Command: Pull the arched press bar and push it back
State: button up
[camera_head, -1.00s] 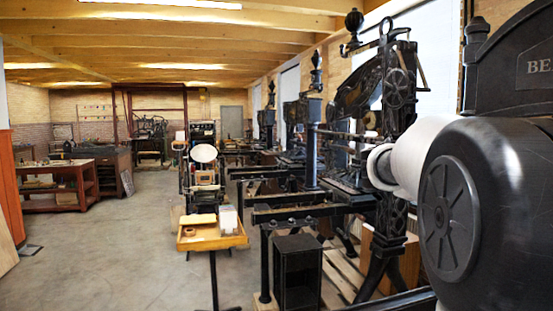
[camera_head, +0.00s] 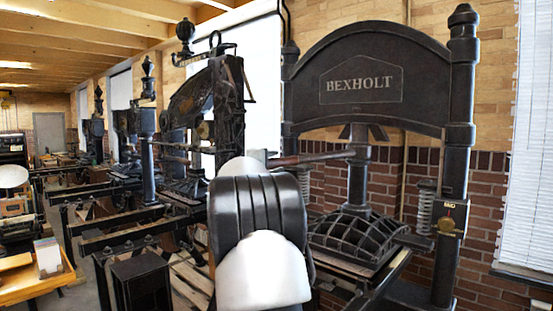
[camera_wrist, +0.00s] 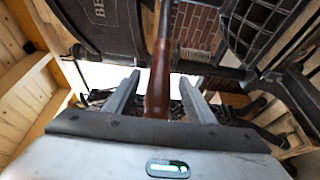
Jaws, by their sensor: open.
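The arched press (camera_head: 365,90) is a black iron hand press with an arched top marked BEXHOLT, on the right in the head view. Its bar (camera_head: 312,158) runs left from the central column, and my arm partly covers its left end. In the wrist view the bar's brown wooden handle (camera_wrist: 158,85) runs between the two fingers of my gripper (camera_wrist: 160,76). The gripper is open, with gaps visible on both sides of the handle. In the head view my fingers are hidden behind my arm.
A second ornate black press (camera_head: 208,110) stands to the left, with other presses beyond it. A yellow tray table (camera_head: 35,278) is at the lower left. A brick wall (camera_head: 482,200) and a window blind (camera_head: 532,150) are behind the arched press.

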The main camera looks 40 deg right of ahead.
jog(key=shift+p+x, duration=0.8)
jog(key=shift+x, duration=1.55)
grip_shut()
jog(key=shift+f, duration=0.1)
